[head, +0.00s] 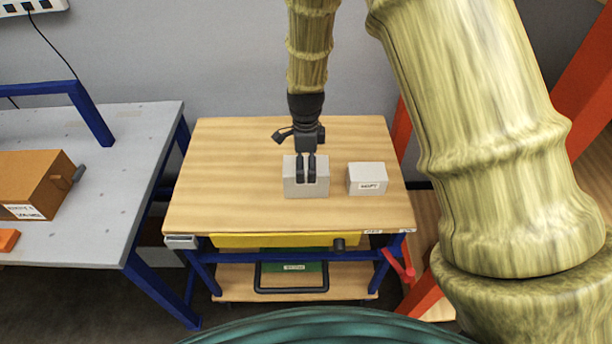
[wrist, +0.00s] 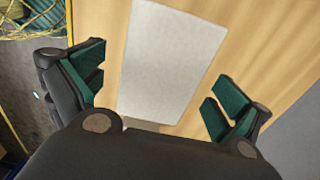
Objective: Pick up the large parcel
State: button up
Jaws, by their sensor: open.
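The large parcel (head: 307,191) is a plain light grey box on the wooden table, near its middle. In the wrist view its pale top (wrist: 172,55) lies between and beyond the fingers. My gripper (head: 306,168) points down over this parcel and hides part of it in the head view. In the wrist view the gripper (wrist: 155,95) has its two green-padded fingers spread wide, with nothing held. I cannot tell how far the fingertips are above or beside the parcel.
The wooden table (head: 225,160) is otherwise mostly clear. It has a yellow drawer front (head: 270,241) and a lower shelf (head: 240,282). A grey workbench (head: 110,150) at left carries a brown box (head: 35,185). An orange-red post (head: 590,75) stands at right.

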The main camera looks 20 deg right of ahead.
aim_at(320, 189)
jog(key=shift+d+f+p, duration=0.1)
jog(key=shift+f+p, duration=0.8)
jog(key=shift+f, duration=1.65)
jog(key=shift+c, duration=0.2)
jog(key=shift+w, duration=0.1)
jog(key=c, duration=1.3)
jog(key=shift+r, duration=0.15)
